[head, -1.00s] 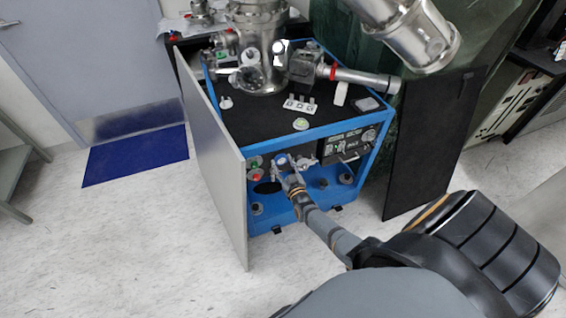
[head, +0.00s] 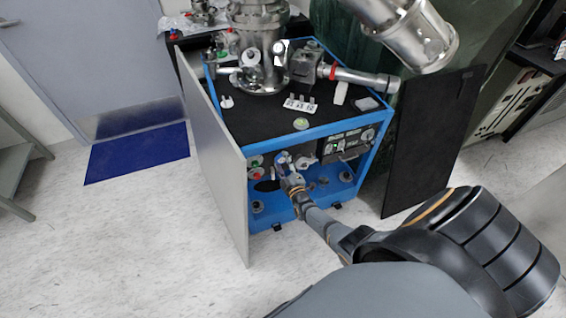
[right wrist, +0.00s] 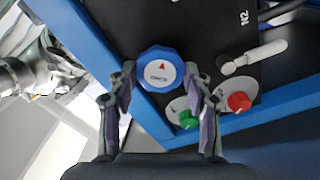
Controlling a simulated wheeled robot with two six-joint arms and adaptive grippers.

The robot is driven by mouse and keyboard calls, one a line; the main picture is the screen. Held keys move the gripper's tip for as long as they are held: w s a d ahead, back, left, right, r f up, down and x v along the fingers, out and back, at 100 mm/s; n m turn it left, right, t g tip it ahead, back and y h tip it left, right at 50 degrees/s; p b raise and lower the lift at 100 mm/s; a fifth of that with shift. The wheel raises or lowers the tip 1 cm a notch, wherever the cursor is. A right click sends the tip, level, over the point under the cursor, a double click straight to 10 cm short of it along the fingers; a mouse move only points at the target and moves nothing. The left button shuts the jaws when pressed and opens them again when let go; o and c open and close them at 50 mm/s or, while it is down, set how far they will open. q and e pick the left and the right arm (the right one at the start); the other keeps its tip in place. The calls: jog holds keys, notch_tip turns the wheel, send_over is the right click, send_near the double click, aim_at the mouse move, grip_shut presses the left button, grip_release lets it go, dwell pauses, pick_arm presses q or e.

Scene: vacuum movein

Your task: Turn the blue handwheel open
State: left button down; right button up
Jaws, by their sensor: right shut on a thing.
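The blue handwheel (right wrist: 158,86) has a round blue rim and a white centre with a small red arrow mark. It sits on the dark front panel of the blue-framed cart and shows small in the head view (head: 281,158). My right gripper (right wrist: 160,73) has one finger on each side of the wheel and is shut on its rim. In the head view the right gripper (head: 288,174) reaches the cart's front from below right. My left gripper is in neither view.
A green knob (right wrist: 187,119) and a red knob (right wrist: 239,102) sit close beside the handwheel. A white-handled lever (right wrist: 255,57) is on the same panel. An open grey door panel (head: 218,160) stands at the cart's left. Pale floor is clear in front.

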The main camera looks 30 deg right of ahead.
jog(key=n, duration=0.4)
jog(key=shift+f, duration=0.15)
jog(key=shift+n+p, duration=0.3)
jog(key=shift+n, duration=1.8)
jog(key=o, duration=1.2)
jog(key=shift+c, duration=0.2)
jog(key=v, duration=1.2)
